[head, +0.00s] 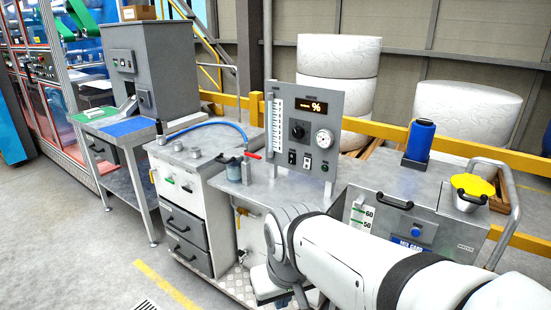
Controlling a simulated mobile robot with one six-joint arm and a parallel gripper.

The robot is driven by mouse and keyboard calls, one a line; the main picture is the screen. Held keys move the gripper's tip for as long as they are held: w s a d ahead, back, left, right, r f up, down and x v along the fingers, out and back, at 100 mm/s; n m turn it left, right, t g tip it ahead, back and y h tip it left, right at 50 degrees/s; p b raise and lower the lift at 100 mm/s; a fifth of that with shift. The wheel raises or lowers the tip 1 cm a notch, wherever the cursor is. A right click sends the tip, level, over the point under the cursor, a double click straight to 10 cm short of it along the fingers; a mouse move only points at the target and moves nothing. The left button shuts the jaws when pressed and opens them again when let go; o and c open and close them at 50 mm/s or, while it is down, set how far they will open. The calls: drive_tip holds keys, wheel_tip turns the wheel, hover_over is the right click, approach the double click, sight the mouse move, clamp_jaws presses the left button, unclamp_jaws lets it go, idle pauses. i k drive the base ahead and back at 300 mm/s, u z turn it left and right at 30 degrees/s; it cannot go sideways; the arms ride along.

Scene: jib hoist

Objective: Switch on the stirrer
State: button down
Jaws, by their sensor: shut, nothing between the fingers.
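An upright grey control panel (340,115) stands on the middle bench. It has a lit amber display (312,105) showing a % sign, a black knob (297,129) and a round gauge (324,138). Below them are two small black-and-white switches, a left one (292,157) and a right one (307,161), and a dark green button (324,168). Their labels and positions are too small to read. I cannot tell which belongs to the stirrer. My gripper (302,297) is low in front of the bench, below the panel and apart from it, partly hidden by my wrist. It is shut and empty.
A small jar (234,171) and a red-handled valve (251,155) with a blue hose (222,125) sit left of the panel. A blue bottle (420,140) and a yellow-lidded pot (471,190) stand at right. A yellow rail (520,241) runs behind. Floor at left is clear.

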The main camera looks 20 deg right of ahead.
sight(308, 161)
drive_tip(key=z, duration=0.55)
drive_tip(key=i, duration=0.9)
drive_tip(key=z, duration=0.5)
drive_tip(key=k, duration=0.9)
drive_tip(key=z, duration=0.15)
drive_tip(key=i, duration=0.9)
drive_tip(key=u, duration=0.05)
